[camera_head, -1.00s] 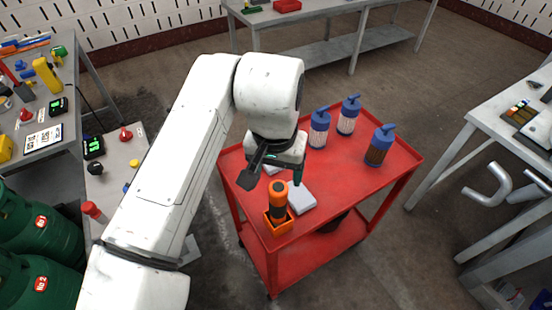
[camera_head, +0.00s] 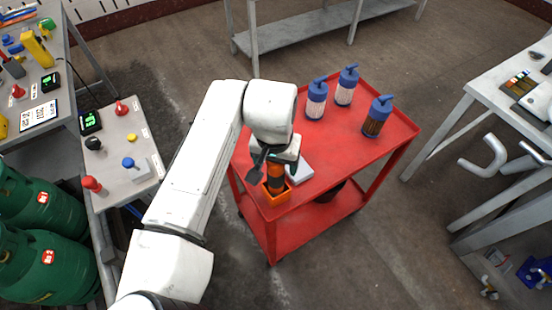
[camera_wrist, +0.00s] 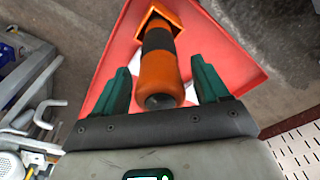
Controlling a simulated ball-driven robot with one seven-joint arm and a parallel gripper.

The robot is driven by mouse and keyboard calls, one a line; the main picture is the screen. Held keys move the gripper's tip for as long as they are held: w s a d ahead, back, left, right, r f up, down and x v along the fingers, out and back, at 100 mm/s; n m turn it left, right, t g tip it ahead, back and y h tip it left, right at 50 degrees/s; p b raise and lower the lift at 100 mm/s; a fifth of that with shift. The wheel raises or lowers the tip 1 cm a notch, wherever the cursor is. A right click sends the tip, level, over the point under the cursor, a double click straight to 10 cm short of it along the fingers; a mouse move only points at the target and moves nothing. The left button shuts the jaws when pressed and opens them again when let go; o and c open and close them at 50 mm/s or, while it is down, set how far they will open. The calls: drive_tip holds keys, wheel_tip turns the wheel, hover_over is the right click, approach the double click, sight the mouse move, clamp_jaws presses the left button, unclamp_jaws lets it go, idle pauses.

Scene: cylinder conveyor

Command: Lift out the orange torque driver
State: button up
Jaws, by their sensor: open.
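The orange torque driver (camera_head: 276,177) has a dark grip band and stands upright in a small orange holder (camera_head: 277,197) at the near corner of the red cart. In the wrist view the driver (camera_wrist: 160,72) points its rounded end toward the camera, and the holder (camera_wrist: 182,19) is at its far end. My gripper (camera_head: 275,160) is over the driver's top in the head view, which hides part of it. In the wrist view my gripper (camera_wrist: 162,84) is open, with one green finger on each side of the driver's end and gaps between.
The red cart (camera_head: 340,165) also carries a white box (camera_head: 301,170) beside the driver and several blue-capped bottles (camera_head: 316,100) farther back. A panel with knobs (camera_head: 125,150) and green gas cylinders (camera_head: 45,265) stand at the left. A grey workbench (camera_head: 515,105) is at the right.

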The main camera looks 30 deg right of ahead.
drive_tip(key=shift+c, duration=0.4)
clamp_jaws()
drive_tip(key=c, duration=0.6)
unclamp_jaws()
drive_tip(key=c, duration=0.6)
drive_tip(key=shift+o, duration=0.2)
drive_tip(key=shift+r, duration=0.1)
drive_tip(key=shift+r, duration=0.1)
drive_tip(key=shift+r+p, duration=3.25)
drive_tip(key=shift+r, duration=0.4)
